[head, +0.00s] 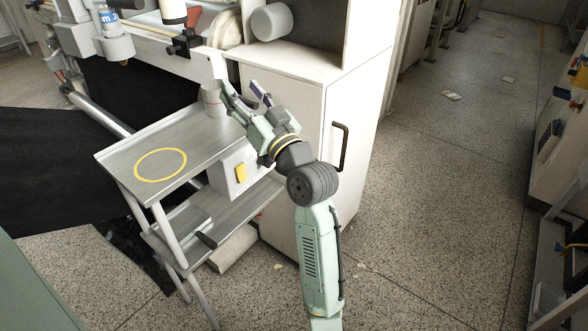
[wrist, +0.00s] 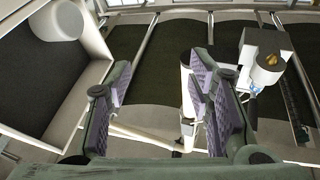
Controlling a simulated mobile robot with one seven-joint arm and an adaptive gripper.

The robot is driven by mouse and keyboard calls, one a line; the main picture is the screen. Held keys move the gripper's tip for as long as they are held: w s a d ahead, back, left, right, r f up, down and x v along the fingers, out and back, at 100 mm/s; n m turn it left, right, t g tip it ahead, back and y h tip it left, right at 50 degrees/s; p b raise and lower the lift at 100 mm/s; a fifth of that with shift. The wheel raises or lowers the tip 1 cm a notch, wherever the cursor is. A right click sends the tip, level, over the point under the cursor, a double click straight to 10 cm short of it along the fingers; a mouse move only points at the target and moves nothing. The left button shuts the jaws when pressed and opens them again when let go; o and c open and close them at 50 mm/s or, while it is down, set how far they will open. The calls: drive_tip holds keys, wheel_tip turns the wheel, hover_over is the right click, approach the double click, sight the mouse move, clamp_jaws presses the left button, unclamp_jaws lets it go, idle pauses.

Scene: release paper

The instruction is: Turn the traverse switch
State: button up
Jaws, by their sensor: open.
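I cannot tell whether this is the traverse switch. My gripper (head: 242,92) is above and apart from this box, beside the white cabinet, with its fingers pointing up toward the machine. It is open and empty. In the wrist view both padded fingers (wrist: 160,85) stand wide apart, with machine rails and dark cloth beyond them. The yellow switch is not visible in the wrist view.
A metal shelf (head: 115,159) with a yellow ring (head: 160,164) stands left of my arm. The white cabinet (head: 290,112) with a dark handle (head: 343,147) is close behind my arm. A white cylinder (head: 271,22) sits on it. The speckled floor (head: 455,180) at right is mostly clear.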

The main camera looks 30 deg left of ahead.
drive_tip(key=w+d+f+m+g+h+b, duration=0.1)
drive_tip(key=w+d+f, duration=0.15)
drive_tip(key=f, duration=0.55)
drive_tip(key=w+d+f+m+g+h, duration=0.15)
drive_tip(key=w+f, duration=0.25)
drive_tip(key=f, duration=0.5)
drive_tip(key=g, duration=0.3)
approach(271, 163)
drive_tip(key=shift+m+t, duration=0.25)
drive_tip(key=a, duration=0.3)
drive_tip(key=a+p, duration=0.1)
drive_tip(key=a, duration=0.2)
drive_tip(key=w+a, duration=0.1)
drive_tip(key=a, duration=0.3)
drive_tip(key=shift+w, duration=0.15)
clamp_jaws()
